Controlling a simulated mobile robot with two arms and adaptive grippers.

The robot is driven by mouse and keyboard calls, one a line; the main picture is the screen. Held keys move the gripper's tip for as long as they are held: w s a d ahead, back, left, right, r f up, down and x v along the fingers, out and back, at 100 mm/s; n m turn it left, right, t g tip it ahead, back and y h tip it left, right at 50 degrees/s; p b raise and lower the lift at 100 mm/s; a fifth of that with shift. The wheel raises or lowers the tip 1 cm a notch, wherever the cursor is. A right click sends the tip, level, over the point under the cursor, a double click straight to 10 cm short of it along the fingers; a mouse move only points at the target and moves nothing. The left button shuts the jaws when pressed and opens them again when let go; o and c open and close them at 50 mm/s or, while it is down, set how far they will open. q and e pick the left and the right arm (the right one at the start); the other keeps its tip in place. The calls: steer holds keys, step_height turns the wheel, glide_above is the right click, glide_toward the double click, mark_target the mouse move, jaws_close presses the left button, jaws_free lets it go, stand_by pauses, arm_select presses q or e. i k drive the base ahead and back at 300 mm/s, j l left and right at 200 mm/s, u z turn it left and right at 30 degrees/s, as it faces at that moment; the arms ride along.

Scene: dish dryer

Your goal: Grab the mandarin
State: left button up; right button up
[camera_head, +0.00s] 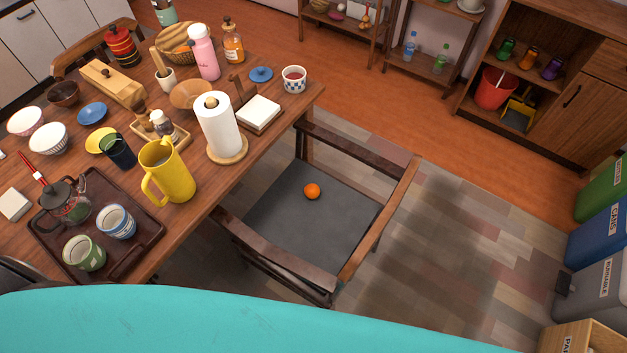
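The mandarin (312,191) is a small round orange fruit. It lies on the dark grey seat of a wooden armchair (290,230), a little behind the middle of the seat. It is fully visible and nothing touches it except the seat. Neither of my grippers shows in the head view.
The chair's armrests and backrest (352,141) frame the seat. A dining table (262,146) at left is crowded with a yellow pitcher (172,172), a paper towel roll (219,128), a tray with cups, bowls and bottles. A turquoise surface (200,325) spans the bottom. Floor right of the chair is clear.

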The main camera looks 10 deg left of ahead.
mark_target(312, 191)
steer(key=k+l+z, duration=0.1)
steer(key=k+l, duration=0.6)
steer(key=k, duration=0.15)
